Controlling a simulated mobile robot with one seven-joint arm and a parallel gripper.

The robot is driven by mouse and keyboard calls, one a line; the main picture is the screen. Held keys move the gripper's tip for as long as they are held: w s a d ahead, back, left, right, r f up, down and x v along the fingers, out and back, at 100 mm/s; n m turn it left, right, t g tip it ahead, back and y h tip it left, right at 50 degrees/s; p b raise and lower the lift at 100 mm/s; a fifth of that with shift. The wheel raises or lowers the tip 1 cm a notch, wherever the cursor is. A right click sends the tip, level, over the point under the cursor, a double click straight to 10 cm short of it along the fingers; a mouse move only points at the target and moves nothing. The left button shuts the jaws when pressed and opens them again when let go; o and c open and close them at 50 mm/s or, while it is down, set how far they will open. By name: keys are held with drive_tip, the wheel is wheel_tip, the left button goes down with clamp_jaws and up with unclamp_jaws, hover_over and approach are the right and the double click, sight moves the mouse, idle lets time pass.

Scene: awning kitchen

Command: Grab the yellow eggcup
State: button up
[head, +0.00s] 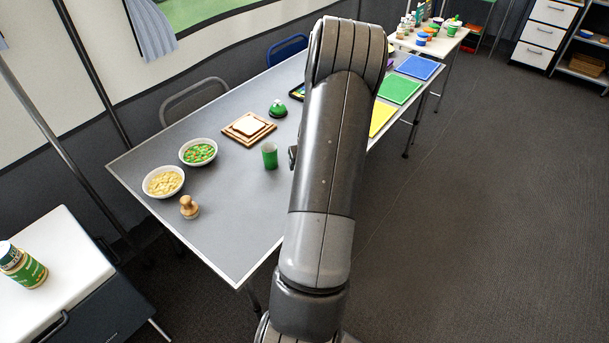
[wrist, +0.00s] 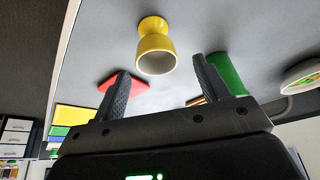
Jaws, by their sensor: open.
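The yellow eggcup (wrist: 156,45) shows in the wrist view on the grey table, its open bowl facing the bottom of the picture and its foot toward the top. My gripper (wrist: 161,66) is open, one finger to each side of the eggcup in the picture. The fingers look empty, and I cannot tell how far the eggcup is from them. In the head view my arm covers the middle of the scene, and neither the eggcup nor the gripper shows.
Beside the fingers in the wrist view are a red flat thing (wrist: 124,84) and a green cup (wrist: 229,74). In the head view the grey table (head: 225,235) also holds two food bowls (head: 164,196), a wooden piece (head: 189,207) and a green bell (head: 277,110).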

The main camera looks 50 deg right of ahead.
drive_tip(key=shift+s+x, duration=0.15)
drive_tip(key=shift+x, duration=1.15)
drive_tip(key=shift+s+x, duration=0.15)
drive_tip(key=shift+x, duration=1.1)
drive_tip(key=shift+a+f, duration=0.1)
drive_tip(key=shift+c, duration=0.2)
drive_tip(key=c, duration=1)
drive_tip(key=shift+r, duration=0.5)
drive_tip(key=v, duration=0.2)
drive_tip(key=d+v, duration=0.1)
drive_tip(key=v, duration=0.1)
drive_tip(key=shift+d, duration=0.1)
drive_tip(key=s+r, duration=0.2)
drive_tip(key=s, duration=0.1)
drive_tip(key=s+d+r, duration=0.1)
drive_tip(key=s+r, duration=0.1)
drive_tip(key=s, duration=0.1)
drive_tip(key=s+r, duration=0.2)
drive_tip(key=s, duration=0.2)
drive_tip(key=shift+s+d+r, duration=0.1)
drive_tip(key=shift+d+r, duration=0.05)
drive_tip(key=shift+d, duration=0.2)
